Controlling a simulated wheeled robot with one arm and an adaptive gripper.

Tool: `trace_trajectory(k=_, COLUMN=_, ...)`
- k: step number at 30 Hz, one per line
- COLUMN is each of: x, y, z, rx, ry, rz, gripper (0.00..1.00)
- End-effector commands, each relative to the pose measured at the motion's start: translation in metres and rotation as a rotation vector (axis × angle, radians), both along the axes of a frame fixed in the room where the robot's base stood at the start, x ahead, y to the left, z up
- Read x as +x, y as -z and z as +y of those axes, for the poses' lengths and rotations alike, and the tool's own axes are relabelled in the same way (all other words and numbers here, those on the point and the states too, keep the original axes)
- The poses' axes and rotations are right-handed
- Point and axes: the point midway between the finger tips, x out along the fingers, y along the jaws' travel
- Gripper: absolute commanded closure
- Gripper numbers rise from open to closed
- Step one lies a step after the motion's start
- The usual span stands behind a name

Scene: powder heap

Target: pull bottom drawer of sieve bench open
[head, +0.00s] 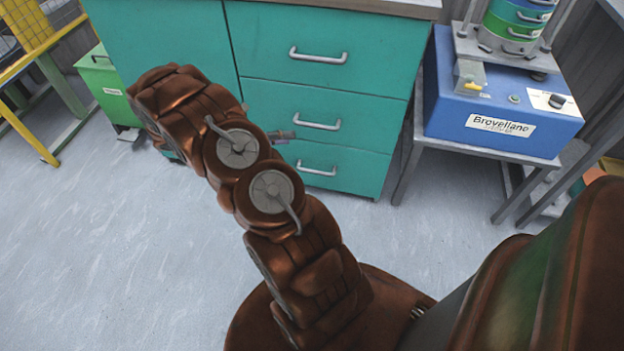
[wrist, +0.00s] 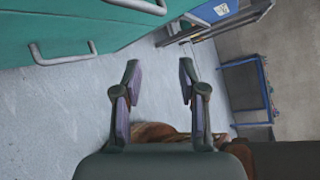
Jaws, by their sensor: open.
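The teal bench (head: 160,40) has a stack of three drawers on its right side, all flush in the head view. The bottom drawer (head: 350,181) has a silver bar handle (head: 316,169). My gripper (head: 284,136) is mostly hidden behind my arm, its tip showing left of the middle drawer handle (head: 317,122). In the wrist view my gripper (wrist: 160,75) is open and empty, with floor between the fingers. A drawer handle (wrist: 62,57) lies to its left, apart from the fingers; I cannot tell which drawer it belongs to.
A blue sieve shaker (head: 470,100) with green sieves stands on a grey stand (head: 408,160) right of the bench. A green box (head: 105,85) and yellow frame (head: 30,140) stand left. The floor (head: 100,250) before the drawers is clear apart from my arm.

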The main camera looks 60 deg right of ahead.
Motion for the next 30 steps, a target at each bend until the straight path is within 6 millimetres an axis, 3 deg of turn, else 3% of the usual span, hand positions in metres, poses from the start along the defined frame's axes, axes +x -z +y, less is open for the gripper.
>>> trace_trajectory(k=1, x=0.002, y=0.033, z=-0.006, rx=0.016, ry=-0.026, rz=0.053, gripper=0.59)
trace_trajectory(k=15, x=0.013, y=0.219, z=-0.046, rx=0.168, ry=-0.269, rz=0.515, gripper=0.59)
trace_trajectory(k=21, x=0.014, y=0.259, z=-0.051, rx=0.202, ry=-0.322, rz=0.617, gripper=0.59)
trace_trajectory(k=30, x=0.006, y=0.27, z=-0.068, rx=0.212, ry=-0.333, rz=0.643, gripper=0.59)
